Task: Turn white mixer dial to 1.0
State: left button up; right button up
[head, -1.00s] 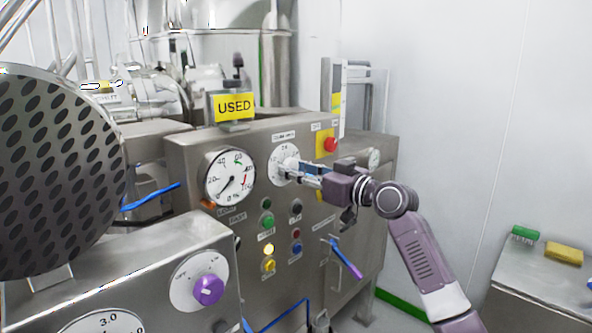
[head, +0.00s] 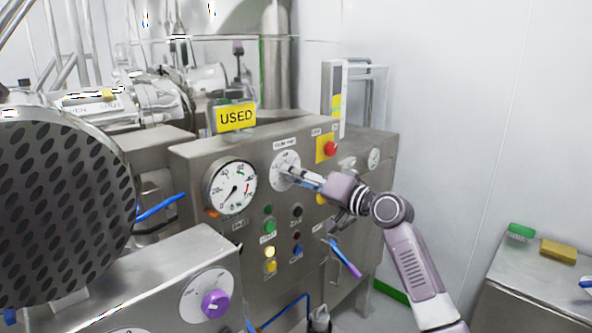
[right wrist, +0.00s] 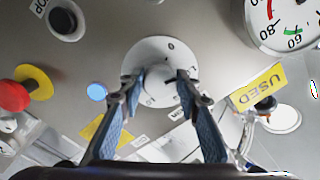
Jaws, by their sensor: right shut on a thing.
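The white mixer dial (head: 284,167) is on the front panel of the steel cabinet, right of the large round gauge. In the right wrist view the white dial (right wrist: 160,62) is seen upside down, with a white knob (right wrist: 160,90) in its middle and a dark pointer mark on the knob's right side. My right gripper (head: 294,173) reaches the dial from the right. In the wrist view its two blue-padded fingers (right wrist: 158,95) stand on either side of the knob, shut on it. The fingers partly hide the dial's scale. My left gripper is not in view.
The large gauge (head: 230,187) is left of the dial. A red stop button (head: 330,148) on a yellow plate is to its upper right. Coloured buttons sit below. A purple knob (head: 215,303) is on a nearer cabinet at lower left. A yellow USED sign (head: 236,117) stands on top.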

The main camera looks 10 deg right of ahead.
jog(key=shift+r+m+p, duration=0.1)
jog(key=shift+m+p, duration=0.55)
jog(key=shift+m, duration=0.55)
jog(key=o, duration=1.2)
jog(key=shift+d, duration=0.1)
jog(key=shift+c, duration=0.2)
jog(key=v, duration=1.2)
